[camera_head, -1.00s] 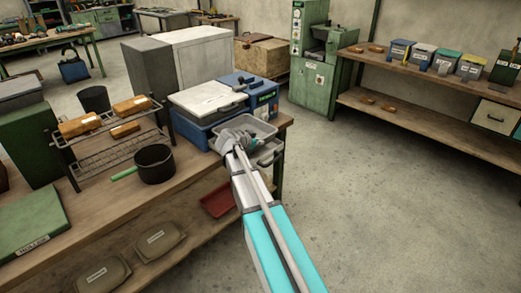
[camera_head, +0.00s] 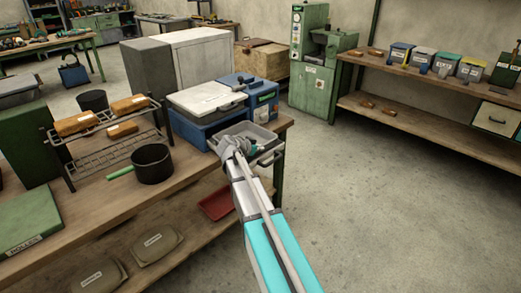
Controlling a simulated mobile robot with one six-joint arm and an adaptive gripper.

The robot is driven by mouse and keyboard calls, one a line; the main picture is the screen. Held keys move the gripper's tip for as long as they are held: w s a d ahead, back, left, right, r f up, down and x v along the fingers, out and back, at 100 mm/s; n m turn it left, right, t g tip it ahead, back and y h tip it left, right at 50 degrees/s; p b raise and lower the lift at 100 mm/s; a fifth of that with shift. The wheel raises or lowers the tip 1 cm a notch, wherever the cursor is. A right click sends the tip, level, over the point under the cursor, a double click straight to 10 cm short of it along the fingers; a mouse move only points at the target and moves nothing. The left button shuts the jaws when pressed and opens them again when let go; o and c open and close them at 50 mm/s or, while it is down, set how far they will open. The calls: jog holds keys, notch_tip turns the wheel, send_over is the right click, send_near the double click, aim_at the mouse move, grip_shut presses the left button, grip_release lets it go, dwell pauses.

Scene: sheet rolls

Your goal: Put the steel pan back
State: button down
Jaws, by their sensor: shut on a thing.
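A grey steel pan (camera_head: 262,135), rectangular and shallow with a loop handle at its right end, is at the right end of the wooden workbench (camera_head: 205,183). My gripper (camera_head: 234,146) is at the pan's near side and overlaps its rim in the picture. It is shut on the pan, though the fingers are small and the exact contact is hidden. I cannot tell whether the pan rests on the bench or is held just above it. A dark round pot (camera_head: 153,165) with a green handle stands further left on the bench.
A blue box with a white lid (camera_head: 207,100) and a blue case (camera_head: 262,95) stand close behind the pan. A wire rack (camera_head: 110,150) holding brown blocks is at left. A red tray (camera_head: 216,204) lies on the lower shelf. Floor to the right is clear.

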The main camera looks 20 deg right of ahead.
jog(key=c, duration=1.3)
grip_release()
jog(key=shift+f, duration=0.15)
jog(key=o, duration=0.5)
jog(key=shift+s+a+r+p, duration=0.25)
jog(key=shift+a+r+p, duration=0.2)
jog(key=shift+r, duration=0.1)
jog(key=p+v, duration=0.4)
jog(key=v, duration=0.6)
jog(key=shift+a+p, duration=0.35)
jog(key=shift+p, duration=0.05)
jog(key=shift+s, duration=0.25)
